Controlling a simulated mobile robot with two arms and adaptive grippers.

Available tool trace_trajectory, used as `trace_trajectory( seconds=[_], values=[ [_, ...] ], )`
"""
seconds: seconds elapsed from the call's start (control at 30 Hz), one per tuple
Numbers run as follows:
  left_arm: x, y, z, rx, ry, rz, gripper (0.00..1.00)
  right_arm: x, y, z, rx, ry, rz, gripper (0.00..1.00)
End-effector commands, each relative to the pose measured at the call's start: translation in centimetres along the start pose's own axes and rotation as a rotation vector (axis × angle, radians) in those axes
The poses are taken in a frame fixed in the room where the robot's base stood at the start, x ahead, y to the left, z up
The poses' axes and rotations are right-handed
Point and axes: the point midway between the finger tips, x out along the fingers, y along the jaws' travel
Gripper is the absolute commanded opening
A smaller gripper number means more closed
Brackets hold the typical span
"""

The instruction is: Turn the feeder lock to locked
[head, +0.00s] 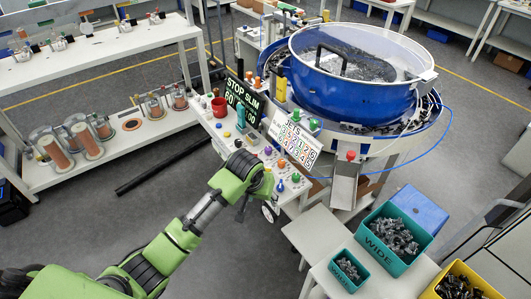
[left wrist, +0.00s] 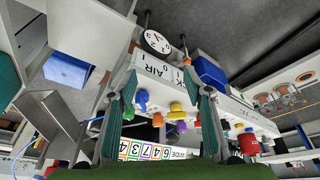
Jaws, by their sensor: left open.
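My left gripper (head: 256,198) is at the front edge of the white control panel (head: 225,129), below the bowl feeder (head: 350,85). In the left wrist view its two fingers (left wrist: 158,76) stand apart, with nothing held between them. A plate reading AIR, 0 and 1 (left wrist: 155,72) is on the panel's edge. I cannot tell which control is the feeder lock or how it is set. My right gripper is out of view.
A white dial (left wrist: 157,41) sits just past the fingertips. A red mug (head: 219,107), a number board (head: 295,140) and a STOP SLIM display (head: 243,101) crowd the panel. Teal bins (head: 394,238) of connectors stand at right. The floor left of the panel is mostly clear.

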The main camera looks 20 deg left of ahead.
Motion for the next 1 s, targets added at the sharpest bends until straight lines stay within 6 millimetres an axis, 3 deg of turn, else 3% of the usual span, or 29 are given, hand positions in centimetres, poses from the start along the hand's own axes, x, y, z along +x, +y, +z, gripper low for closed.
trace_trajectory(
  seconds=[0.03,0.2,0.33,0.47,0.67,1.0],
  values=[
    [-3.0,0.1,-2.4,-0.003,0.017,-0.009,0.46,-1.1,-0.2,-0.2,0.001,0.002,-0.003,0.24],
    [-6.4,-0.5,-7.0,-0.046,0.031,-0.044,0.46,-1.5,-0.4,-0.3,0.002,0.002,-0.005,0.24],
    [-8.9,-1.1,-9.7,-0.076,0.041,-0.067,0.46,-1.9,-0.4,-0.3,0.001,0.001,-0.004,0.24],
    [-10.2,-1.3,-11.0,-0.094,0.043,-0.080,0.46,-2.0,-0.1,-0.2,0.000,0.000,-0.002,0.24],
    [-8.8,-1.5,-11.3,-0.101,0.041,-0.083,0.46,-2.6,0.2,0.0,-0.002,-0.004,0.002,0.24],
    [-2.8,-2.0,-11.5,-0.100,0.041,-0.083,0.46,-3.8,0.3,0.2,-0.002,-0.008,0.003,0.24]
  ],
)
